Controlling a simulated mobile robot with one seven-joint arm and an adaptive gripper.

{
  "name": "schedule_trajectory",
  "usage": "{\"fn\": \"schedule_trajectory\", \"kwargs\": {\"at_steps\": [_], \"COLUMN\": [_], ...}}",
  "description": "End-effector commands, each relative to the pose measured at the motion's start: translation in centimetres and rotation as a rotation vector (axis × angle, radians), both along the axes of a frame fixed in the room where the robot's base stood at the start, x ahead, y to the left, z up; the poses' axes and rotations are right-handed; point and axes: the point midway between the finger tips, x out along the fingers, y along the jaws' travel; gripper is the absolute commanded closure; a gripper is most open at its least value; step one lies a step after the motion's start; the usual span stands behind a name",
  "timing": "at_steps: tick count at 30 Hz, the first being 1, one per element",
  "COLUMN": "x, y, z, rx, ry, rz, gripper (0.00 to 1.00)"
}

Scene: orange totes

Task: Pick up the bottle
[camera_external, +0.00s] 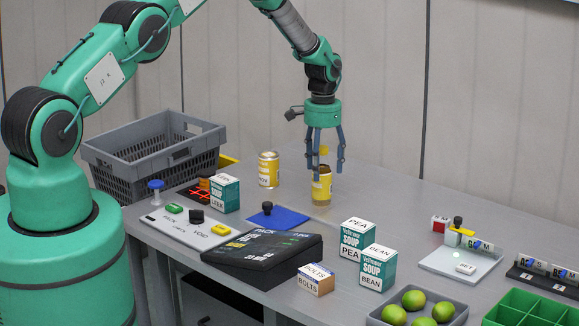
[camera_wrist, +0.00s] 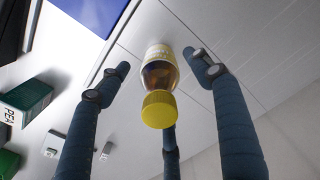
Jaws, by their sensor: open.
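The bottle (camera_external: 321,187) is amber with a yellow label and stands upright on the grey table. In the wrist view the bottle (camera_wrist: 159,75) shows its yellow cap toward the camera, between my blue fingers. My gripper (camera_external: 325,166) points straight down above the bottle, with its three fingers apart around the bottle's upper part. In the wrist view my gripper (camera_wrist: 157,70) is open, and gaps show between the fingers and the bottle. The fingers partly hide the bottle's top in the external view.
A yellow can (camera_external: 268,170) stands left of the bottle. A blue mat (camera_external: 279,218), a black sloped panel (camera_external: 262,257) and soup boxes (camera_external: 357,239) are nearer the front. A grey crate (camera_external: 151,150) is at the left.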

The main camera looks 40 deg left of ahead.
Motion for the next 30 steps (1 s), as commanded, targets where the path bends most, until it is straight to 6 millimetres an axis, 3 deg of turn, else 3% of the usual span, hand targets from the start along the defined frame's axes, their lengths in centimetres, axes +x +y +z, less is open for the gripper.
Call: {"fn": "schedule_trajectory", "kwargs": {"at_steps": [6, 24, 30], "x": [-0.1, 0.0, -0.1], "y": [0.0, 0.0, 0.0], "z": [-1.6, -1.7, -1.7], "rx": [0.0, 0.0, 0.0], "ry": [0.001, 0.0, 0.0], "rz": [0.0, 0.0, 0.0], "gripper": [0.35, 0.35, 0.73]}}
